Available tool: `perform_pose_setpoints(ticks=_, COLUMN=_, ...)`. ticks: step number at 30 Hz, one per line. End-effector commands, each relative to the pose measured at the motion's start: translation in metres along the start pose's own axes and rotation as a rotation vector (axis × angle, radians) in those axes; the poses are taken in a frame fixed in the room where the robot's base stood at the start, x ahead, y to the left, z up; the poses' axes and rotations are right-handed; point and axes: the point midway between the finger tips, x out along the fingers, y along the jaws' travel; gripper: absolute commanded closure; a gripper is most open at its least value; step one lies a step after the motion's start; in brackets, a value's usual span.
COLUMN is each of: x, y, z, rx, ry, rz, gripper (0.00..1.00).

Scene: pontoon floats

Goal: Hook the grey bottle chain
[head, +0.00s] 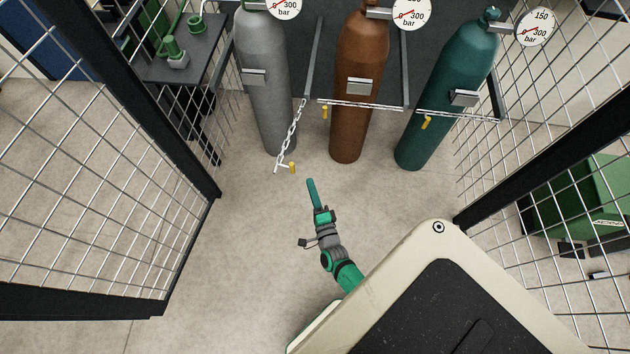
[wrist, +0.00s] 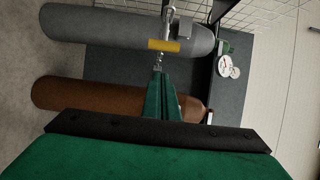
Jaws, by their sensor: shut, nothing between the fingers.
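The grey bottle (head: 268,95) stands at the left of the row; it also shows in the wrist view (wrist: 110,30). Its chain (head: 292,135) hangs slack from a post at the bottle's right, not across its front. The chain's low end has a small bar and a yellow tag (head: 292,167). In the wrist view a yellow piece (wrist: 163,45) shows in front of the grey bottle, just beyond my fingertips. My gripper (head: 310,182) is shut and empty, a little below and right of the tag in the head view. Its green fingers show in the wrist view (wrist: 159,78).
A brown bottle (head: 357,90) and a green bottle (head: 455,85) stand to the right, each with a chain across its front. Mesh fence panels (head: 100,180) flank both sides. A side table (head: 180,60) stands back left. The floor before the bottles is clear.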

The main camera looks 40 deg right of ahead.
Motion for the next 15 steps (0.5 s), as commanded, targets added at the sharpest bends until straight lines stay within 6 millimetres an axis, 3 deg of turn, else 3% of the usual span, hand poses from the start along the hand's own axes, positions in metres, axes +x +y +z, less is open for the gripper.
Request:
perform_pose_setpoints(ticks=6, x=0.030, y=0.000, z=0.010, rx=0.003, ry=-0.003, rz=-0.001, gripper=1.00)
perform_pose_setpoints(ticks=15, x=0.048, y=0.000, z=0.027, rx=-0.002, ry=0.000, rz=0.001, gripper=1.00)
